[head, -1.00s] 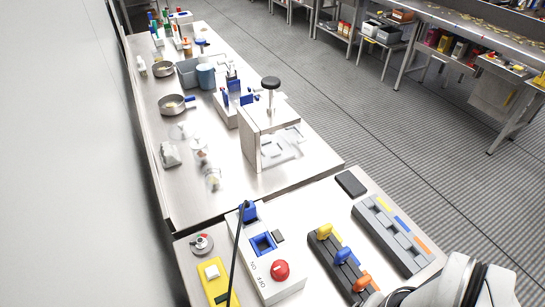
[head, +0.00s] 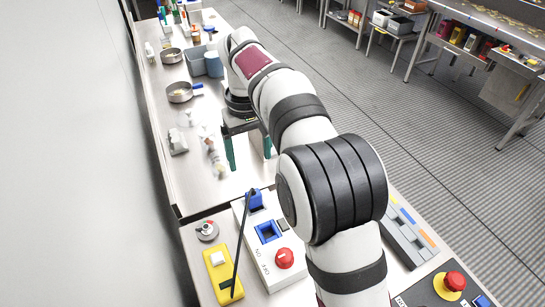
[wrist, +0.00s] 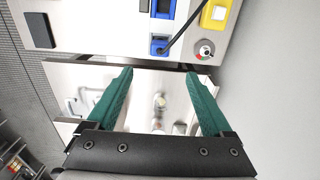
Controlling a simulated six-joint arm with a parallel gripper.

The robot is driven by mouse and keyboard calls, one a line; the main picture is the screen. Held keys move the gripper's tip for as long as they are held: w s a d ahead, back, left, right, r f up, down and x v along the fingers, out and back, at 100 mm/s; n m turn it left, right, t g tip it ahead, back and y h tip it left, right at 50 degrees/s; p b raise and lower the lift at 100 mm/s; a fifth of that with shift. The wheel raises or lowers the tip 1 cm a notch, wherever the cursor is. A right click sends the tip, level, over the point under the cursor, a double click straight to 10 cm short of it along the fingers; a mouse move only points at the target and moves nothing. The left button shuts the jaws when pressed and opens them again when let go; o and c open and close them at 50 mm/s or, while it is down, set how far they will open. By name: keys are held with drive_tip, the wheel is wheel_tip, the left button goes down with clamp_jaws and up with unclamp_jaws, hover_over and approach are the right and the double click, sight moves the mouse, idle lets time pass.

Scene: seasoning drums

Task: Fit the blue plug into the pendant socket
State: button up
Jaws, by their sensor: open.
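A blue piece (head: 254,201) with a black cable stands at the far end of the white box (head: 252,253); I take it as the blue plug. A blue-framed dark opening (head: 268,231), apparently the socket, is on the same box, nearer a red button. In the wrist view the blue piece (wrist: 159,45) and the blue frame (wrist: 162,9) show beyond my fingertips. My gripper (head: 250,162) is open and empty, its teal fingers pointing down beyond the box, near the edge of the far table. It also shows open in the wrist view (wrist: 159,73).
The black cable (head: 240,245) runs toward a yellow box (head: 217,277) with a white button. A grey dial (head: 207,231) stands beside it. My arm covers much of the near table's right side. Pans (head: 180,93) and small jars stand on the far table. A narrow gap separates the tables.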

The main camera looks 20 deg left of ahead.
sight(253, 193)
wheel_tip(253, 193, down, 15)
drive_tip(key=shift+f, duration=0.1)
clamp_jaws()
idle(0.4)
drive_tip(key=shift+w+r, duration=0.1)
drive_tip(key=shift+r, duration=0.5)
wheel_tip(253, 193, up, 3)
drive_tip(key=w+d+r, duration=0.1)
drive_tip(key=d+r, duration=0.5)
drive_tip(key=d, duration=0.5)
drive_tip(key=s+a, duration=0.5)
drive_tip(key=s, duration=0.2)
drive_tip(key=shift+f, duration=0.45)
